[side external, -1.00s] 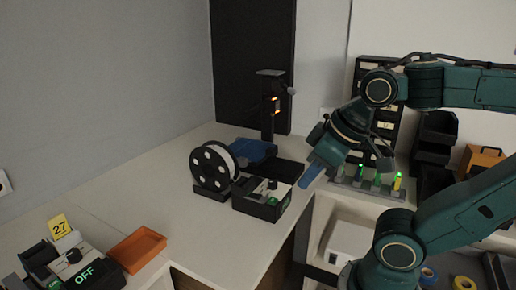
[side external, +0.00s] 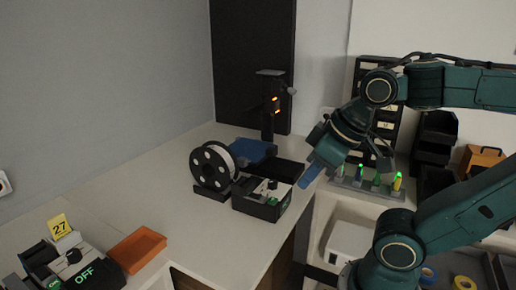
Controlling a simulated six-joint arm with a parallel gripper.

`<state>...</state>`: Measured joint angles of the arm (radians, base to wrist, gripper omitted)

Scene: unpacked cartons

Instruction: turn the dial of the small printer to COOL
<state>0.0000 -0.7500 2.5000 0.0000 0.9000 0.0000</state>
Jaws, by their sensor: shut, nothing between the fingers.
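A small dark printer with a light top (side external: 262,199) stands on the counter, with a black knob-like part on top and small green lettering on its front that is too small to read. A second device (side external: 84,272) at the lower left has a black front with green "OFF" lettering and a dark knob on its pale top. I cannot tell for certain which one is the small printer. My gripper (side external: 309,178) is shut and empty, with blue fingers pointing down and left. In the picture it is right of the counter device and far from the lower-left one.
A black and white spool (side external: 212,167) stands left of the counter device, with a blue object (side external: 252,151) behind. An orange tray (side external: 137,251) and yellow "27" sign (side external: 60,226) are at lower left. Green-lit holders (side external: 377,181) stand right of my gripper. The counter's middle is clear.

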